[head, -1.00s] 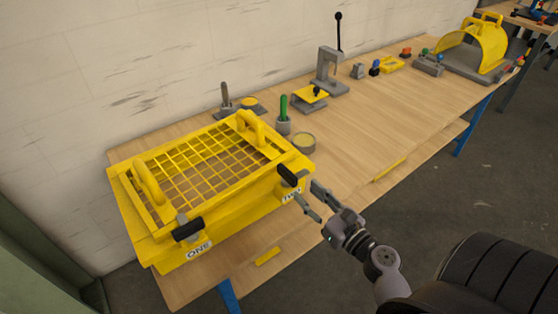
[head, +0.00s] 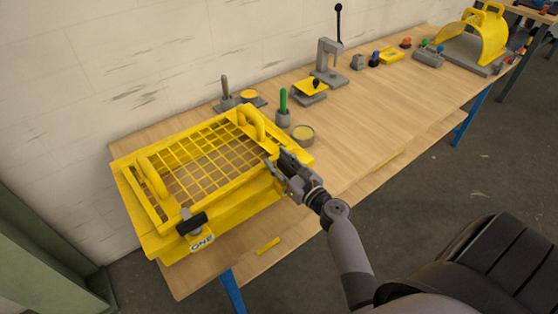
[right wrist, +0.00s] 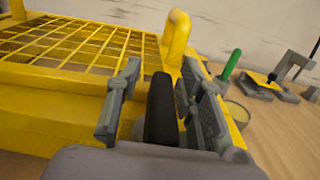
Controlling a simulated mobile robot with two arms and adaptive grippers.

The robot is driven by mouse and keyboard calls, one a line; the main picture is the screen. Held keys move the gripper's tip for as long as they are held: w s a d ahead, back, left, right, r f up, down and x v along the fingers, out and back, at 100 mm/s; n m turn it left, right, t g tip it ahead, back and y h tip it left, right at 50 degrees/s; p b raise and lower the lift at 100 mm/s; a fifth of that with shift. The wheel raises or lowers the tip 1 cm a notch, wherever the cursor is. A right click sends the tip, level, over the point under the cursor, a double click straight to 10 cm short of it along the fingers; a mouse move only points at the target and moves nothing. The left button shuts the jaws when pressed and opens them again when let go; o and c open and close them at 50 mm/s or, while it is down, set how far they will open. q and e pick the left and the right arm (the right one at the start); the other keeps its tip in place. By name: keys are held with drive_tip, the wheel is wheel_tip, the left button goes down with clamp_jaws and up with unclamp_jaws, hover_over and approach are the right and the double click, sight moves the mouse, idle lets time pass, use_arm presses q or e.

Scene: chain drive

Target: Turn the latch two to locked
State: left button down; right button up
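Latch two is a black handle (right wrist: 161,112) on the front right of the yellow guard box (head: 240,207). In the right wrist view it stands between the two fingers of my right gripper (right wrist: 160,100), with a gap on its left side; the gap on its right is narrow. In the head view my right gripper (head: 281,172) is at the box's right front corner and hides latch two and its label. Latch one (head: 191,223), a black handle above the label ONE (head: 202,243), lies across the front left. My left gripper is not in view.
The box has a mesh lid with a raised yellow handle (head: 250,122) near my right gripper. A green-handled tool (head: 283,106) and a round tin (head: 303,134) stand just behind.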

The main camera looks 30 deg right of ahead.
drive_tip(key=shift+c, duration=0.4)
clamp_jaws()
